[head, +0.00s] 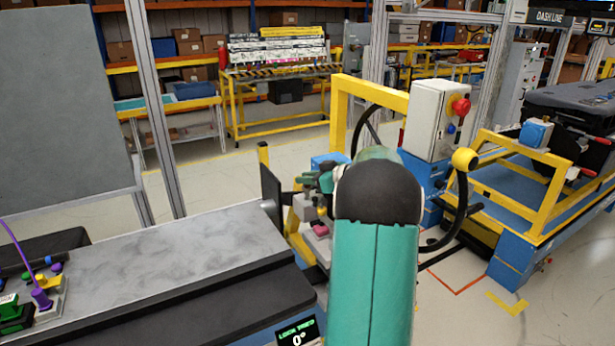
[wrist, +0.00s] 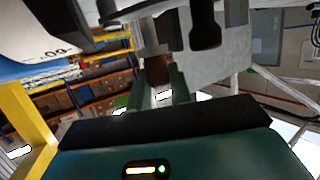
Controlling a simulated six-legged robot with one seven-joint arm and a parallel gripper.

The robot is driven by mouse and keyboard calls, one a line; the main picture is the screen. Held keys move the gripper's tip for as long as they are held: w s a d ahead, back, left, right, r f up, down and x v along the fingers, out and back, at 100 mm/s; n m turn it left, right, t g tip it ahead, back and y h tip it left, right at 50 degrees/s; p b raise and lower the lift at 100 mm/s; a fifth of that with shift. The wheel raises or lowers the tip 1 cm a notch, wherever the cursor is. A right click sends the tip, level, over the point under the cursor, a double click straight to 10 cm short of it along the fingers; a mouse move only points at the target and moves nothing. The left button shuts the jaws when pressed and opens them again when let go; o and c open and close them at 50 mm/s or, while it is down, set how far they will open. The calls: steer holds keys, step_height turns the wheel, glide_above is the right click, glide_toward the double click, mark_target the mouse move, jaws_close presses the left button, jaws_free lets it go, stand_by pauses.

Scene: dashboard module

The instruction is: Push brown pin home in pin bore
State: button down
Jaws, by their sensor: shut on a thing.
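In the wrist view my gripper (wrist: 160,92) has its two greenish fingers close together. A brown piece, which looks like the brown pin (wrist: 157,70), sits between the fingertips and is held there. Its far end is close to a light grey block (wrist: 228,72) with a dark slotted part; I cannot tell how deep the pin is in any bore. The pin bore itself is not visible. In the head view my own green arm covers most of the work spot, and the pin cannot be made out there.
A grey-topped bench (head: 170,262) fills the lower left, with coloured connectors and a purple cable (head: 40,295) at its end. A yellow frame (head: 338,110) and a white control box (head: 432,118) with a red button stand behind my arm. A blue-yellow cart (head: 530,190) stands right.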

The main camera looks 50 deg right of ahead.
mark_target(310, 188)
steer(key=shift+f, duration=1.6)
steer(key=c, duration=1.2)
jaws_free()
steer(key=v, duration=1.4)
steer(key=shift+w, duration=0.1)
